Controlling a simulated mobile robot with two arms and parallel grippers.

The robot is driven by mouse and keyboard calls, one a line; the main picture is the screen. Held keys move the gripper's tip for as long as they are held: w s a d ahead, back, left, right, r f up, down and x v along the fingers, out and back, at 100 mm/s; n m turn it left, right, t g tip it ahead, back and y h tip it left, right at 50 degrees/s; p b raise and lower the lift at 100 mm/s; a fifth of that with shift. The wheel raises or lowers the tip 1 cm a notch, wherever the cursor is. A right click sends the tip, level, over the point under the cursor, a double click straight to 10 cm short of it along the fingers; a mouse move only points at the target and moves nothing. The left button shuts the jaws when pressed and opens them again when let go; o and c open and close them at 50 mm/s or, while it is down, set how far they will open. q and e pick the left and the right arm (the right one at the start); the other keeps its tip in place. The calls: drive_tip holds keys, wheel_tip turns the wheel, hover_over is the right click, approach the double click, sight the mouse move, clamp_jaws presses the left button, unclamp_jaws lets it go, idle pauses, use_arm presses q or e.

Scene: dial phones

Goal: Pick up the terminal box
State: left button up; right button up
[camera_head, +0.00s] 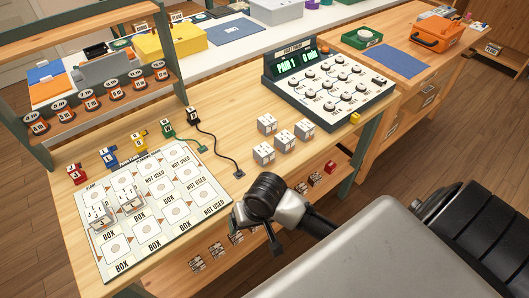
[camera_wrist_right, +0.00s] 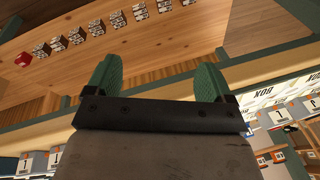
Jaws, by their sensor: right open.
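Several small white box-shaped blocks could be the terminal box; I cannot tell which one is meant. A loose group of white boxes (camera_head: 281,140) stands on the wooden table, right of the printed board. Two more white boxes (camera_head: 98,214) stand on the printed board (camera_head: 176,243) at its left side. My right gripper (camera_head: 275,241) is at the table's front edge, apart from these boxes and partly hidden by my arm. In the right wrist view its two green fingers (camera_wrist_right: 158,78) are spread, with nothing between them. My left gripper is not in view.
Small boxes (camera_wrist_right: 75,36) and a red box (camera_wrist_right: 22,59) sit on the shelf below the tabletop. A dial console (camera_head: 328,84) stands at the table's back right. Coloured plugs (camera_head: 139,141) line the board's back edge, with a black cable (camera_head: 217,148) nearby.

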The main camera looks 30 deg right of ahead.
sight(264, 149)
drive_tip(key=w+d+r+m, duration=0.1)
drive_tip(key=w+r+m, duration=0.1)
drive_tip(key=w+d+r+m, duration=0.2)
drive_tip(key=w, duration=0.1)
drive_tip(key=w+d+r+m+g+h, duration=0.1)
drive_tip(key=w+d+r+m, duration=0.1)
drive_tip(key=w, duration=0.1)
drive_tip(key=shift+w+r, duration=0.2)
drive_tip(key=shift+w, duration=0.05)
drive_tip(key=w+d+r+m, duration=0.2)
drive_tip(key=d, duration=0.1)
drive_tip(key=w+d+r+m+g, duration=0.1)
drive_tip(key=w+d+r+m, duration=0.1)
drive_tip(key=d+r+m, duration=0.1)
drive_tip(key=w+d+r+m, duration=0.2)
drive_tip(key=d+m, duration=0.1)
drive_tip(key=shift+w+r+h, duration=0.1)
drive_tip(key=shift+r+h, duration=0.05)
drive_tip(key=shift+h, duration=0.25)
drive_tip(key=shift+d+f, duration=0.1)
drive_tip(key=shift+f, duration=0.2)
wheel_tip(264, 149, down, 10)
drive_tip(key=shift+w+d+r, duration=0.1)
drive_tip(key=shift+d, duration=0.05)
drive_tip(key=c, duration=1)
drive_tip(key=shift+r, duration=0.1)
drive_tip(key=shift+c, duration=0.2)
